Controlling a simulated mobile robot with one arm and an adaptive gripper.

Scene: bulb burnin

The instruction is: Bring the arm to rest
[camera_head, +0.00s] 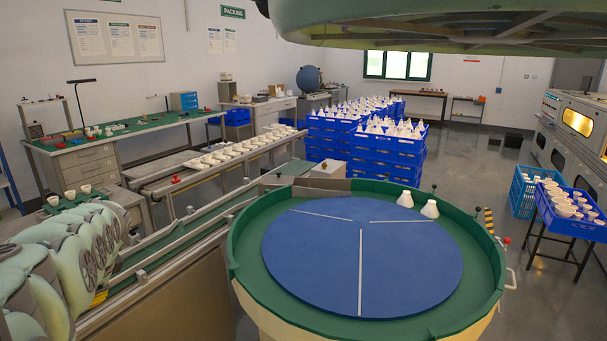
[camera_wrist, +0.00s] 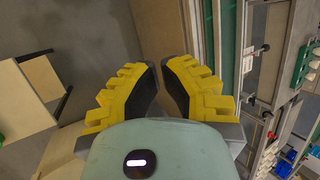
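My gripper (camera_wrist: 158,68) shows in the wrist view as two yellow ribbed fingers with dark inner pads. The fingertips are close together with a narrow gap, and I see nothing between them. I cannot tell whether this counts as open or shut. The gripper seems to hang over bare brownish surfaces, touching nothing that I can see. I cannot make out the gripper in the head view.
A round table with a green rim (camera_head: 243,262) and blue disc (camera_head: 320,250) stands in front, with two white pieces (camera_head: 417,204) at its back edge. A conveyor (camera_head: 190,232) runs left. Blue crates (camera_head: 335,150) stand behind; another crate (camera_head: 570,222) is right.

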